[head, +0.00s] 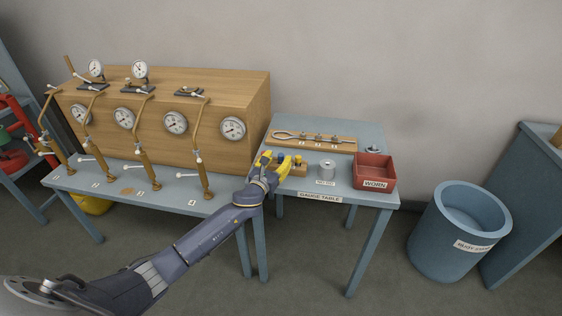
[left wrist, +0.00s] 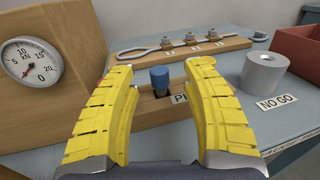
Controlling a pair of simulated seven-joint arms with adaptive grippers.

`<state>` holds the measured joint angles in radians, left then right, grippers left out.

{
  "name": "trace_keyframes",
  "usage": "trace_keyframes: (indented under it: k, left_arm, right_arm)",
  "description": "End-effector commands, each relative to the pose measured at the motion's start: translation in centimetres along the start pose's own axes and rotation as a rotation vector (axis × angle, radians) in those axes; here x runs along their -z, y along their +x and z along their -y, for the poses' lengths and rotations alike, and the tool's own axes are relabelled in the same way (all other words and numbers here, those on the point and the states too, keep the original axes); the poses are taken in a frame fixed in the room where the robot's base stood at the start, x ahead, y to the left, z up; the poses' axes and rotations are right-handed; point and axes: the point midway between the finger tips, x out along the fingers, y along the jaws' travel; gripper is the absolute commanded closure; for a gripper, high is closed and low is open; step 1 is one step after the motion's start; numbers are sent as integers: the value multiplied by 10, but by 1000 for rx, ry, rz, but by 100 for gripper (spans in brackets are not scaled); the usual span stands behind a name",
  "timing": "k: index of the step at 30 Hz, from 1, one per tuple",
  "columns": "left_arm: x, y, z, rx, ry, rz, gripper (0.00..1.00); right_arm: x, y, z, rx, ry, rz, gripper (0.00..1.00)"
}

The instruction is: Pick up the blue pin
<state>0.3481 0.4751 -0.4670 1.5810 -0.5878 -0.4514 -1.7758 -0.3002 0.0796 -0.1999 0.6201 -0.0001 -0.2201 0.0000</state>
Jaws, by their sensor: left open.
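The blue pin (left wrist: 160,80) stands upright in a wooden block (left wrist: 148,112) whose label is partly hidden, starting with "P". In the left wrist view the pin is between and beyond the two yellow fingers of my left gripper (left wrist: 160,85), with a gap on each side. My left gripper is open and empty. In the head view the left gripper (head: 277,164) is over the left part of the gauge table, at the wooden block, and hides most of it. The right gripper is in neither view.
A grey cylinder (head: 327,169) stands by a "NO GO" label on the gauge table (head: 340,190). A red "WORN" box (head: 374,172) is right of it. A wooden rack (head: 314,141) lies behind. A wooden cabinet with dials (head: 190,90) stands close on the left.

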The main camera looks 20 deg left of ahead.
Motion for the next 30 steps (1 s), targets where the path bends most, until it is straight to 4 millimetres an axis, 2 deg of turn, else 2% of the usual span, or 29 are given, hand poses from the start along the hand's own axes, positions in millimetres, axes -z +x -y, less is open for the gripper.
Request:
trace_keyframes:
  k: [6,18,30]
  left_arm:
    - [0,22,-1,-1,0,0,52]
    - [0,27,-1,0,0,0,52]
    - [0,27,-1,-1,0,0,99]
  right_arm:
    - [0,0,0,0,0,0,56]
    - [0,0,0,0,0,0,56]
    - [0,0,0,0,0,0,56]
